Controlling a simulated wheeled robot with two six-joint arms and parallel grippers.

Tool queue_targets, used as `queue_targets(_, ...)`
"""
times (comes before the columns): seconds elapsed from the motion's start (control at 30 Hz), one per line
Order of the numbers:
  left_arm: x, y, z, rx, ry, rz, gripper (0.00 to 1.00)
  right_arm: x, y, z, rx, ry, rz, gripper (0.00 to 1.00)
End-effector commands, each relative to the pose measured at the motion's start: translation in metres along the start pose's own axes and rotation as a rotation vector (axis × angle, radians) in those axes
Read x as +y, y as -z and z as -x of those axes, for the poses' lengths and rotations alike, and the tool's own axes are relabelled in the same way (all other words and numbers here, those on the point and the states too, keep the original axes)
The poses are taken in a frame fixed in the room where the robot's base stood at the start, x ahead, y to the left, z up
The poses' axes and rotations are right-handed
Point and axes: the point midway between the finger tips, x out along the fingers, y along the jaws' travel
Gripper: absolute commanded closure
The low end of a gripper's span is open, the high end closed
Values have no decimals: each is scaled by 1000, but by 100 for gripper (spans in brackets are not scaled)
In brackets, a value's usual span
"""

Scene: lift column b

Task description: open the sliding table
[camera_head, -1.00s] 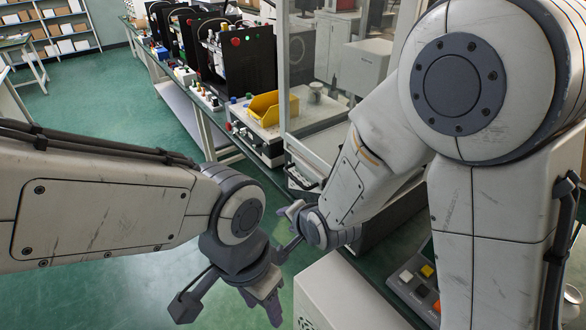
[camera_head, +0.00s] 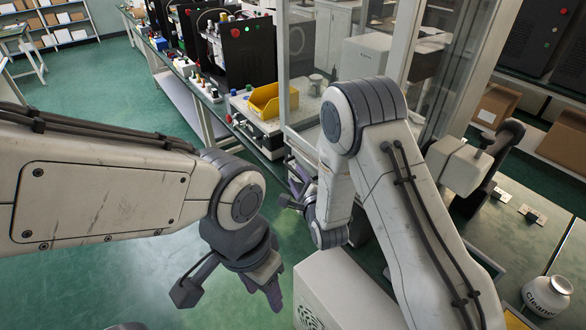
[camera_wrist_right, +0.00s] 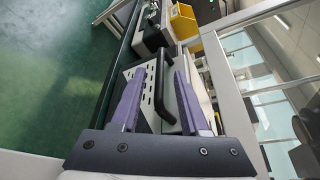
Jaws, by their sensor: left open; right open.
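The sliding table's front shows in the right wrist view as a pale slotted panel (camera_wrist_right: 142,88) with a black bar handle (camera_wrist_right: 161,88). My right gripper (camera_wrist_right: 160,72) is open, with its purple fingers on either side of the handle in that view. Whether they touch it I cannot tell. In the head view, my right gripper (camera_head: 291,190) is in front of the machine's lower front, and my arm partly hides the table there. My left gripper (camera_head: 230,298) is open and empty over the green floor, lower in the view.
A glass-walled machine frame (camera_head: 283,70) stands behind my right gripper. A yellow bin (camera_head: 272,101) sits on the bench to its left. A white cleaner bottle (camera_head: 547,296) stands at the right. Open green floor (camera_head: 95,85) lies at the left.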

Motion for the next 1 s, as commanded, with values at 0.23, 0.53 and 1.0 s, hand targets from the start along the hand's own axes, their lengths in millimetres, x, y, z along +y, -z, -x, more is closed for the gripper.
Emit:
queue_targets(0.23, 1, 0, 9, 0, 0, 0, 50, -1, 0, -33, 0, 0, 1, 55)
queue_targets(0.53, 1, 0, 9, 0, 0, 0, 50, 0, 0, -41, 1, -1, 1, 55)
queue_targets(1.0, 1, 0, 9, 0, 0, 0, 50, 0, 0, -40, 1, -1, 1, 100)
